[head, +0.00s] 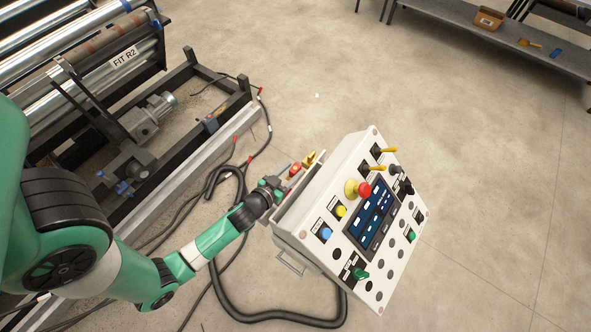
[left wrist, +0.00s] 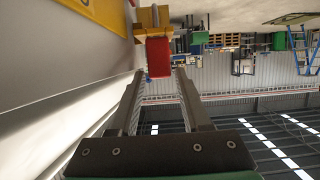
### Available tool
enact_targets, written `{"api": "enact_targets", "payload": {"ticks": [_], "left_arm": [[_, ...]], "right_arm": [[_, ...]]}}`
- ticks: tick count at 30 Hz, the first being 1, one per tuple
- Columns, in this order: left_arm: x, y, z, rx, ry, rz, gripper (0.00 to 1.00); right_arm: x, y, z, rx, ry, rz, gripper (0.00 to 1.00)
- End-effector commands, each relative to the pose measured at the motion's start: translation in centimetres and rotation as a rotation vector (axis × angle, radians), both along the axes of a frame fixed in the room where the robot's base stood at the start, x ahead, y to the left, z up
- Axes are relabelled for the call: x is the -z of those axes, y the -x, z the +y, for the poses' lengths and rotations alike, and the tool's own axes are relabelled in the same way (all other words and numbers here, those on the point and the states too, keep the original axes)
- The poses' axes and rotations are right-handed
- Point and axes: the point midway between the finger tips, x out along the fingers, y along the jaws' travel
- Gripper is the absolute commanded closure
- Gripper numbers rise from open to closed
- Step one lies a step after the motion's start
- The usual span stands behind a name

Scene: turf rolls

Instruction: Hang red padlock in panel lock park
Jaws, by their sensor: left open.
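The red padlock (head: 294,169) is at the left side of the control panel (head: 333,170), beside a yellow piece (head: 309,158). In the left wrist view the red padlock (left wrist: 158,57) shows as a red block against a yellow bracket (left wrist: 146,17), which may be the lock park. My left gripper (head: 281,180) is close to the padlock along the panel's side. Its two fingers are open, and the padlock appears at the gap between the fingertips (left wrist: 159,74). I cannot tell whether it is between them or just beyond. My right gripper is out of view.
The panel face carries buttons, yellow-handled switches and a red emergency knob (head: 364,189). A metal handle (head: 289,262) sticks out below. Black cables (head: 226,290) lie around it. A roller machine (head: 130,120) stands at left; a bench (head: 470,35) is at back right. Floor at right is clear.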

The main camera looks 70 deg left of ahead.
Motion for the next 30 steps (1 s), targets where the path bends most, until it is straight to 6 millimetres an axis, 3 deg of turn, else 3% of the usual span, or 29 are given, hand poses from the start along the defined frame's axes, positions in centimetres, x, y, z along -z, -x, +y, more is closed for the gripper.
{"api": "enact_targets", "payload": {"ticks": [9, 17, 30], "left_arm": [[0.42, -0.75, 0.52, 0.0, 0.0, 0.001, 0.54], [0.41, -0.74, 0.5, 0.0, 0.0, 0.001, 1.0], [-0.37, -0.75, 0.51, 0.0, -0.001, -0.001, 1.0]], "right_arm": [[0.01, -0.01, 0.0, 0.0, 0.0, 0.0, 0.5], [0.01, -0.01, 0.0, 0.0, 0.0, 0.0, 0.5], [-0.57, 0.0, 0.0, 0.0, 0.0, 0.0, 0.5]]}}
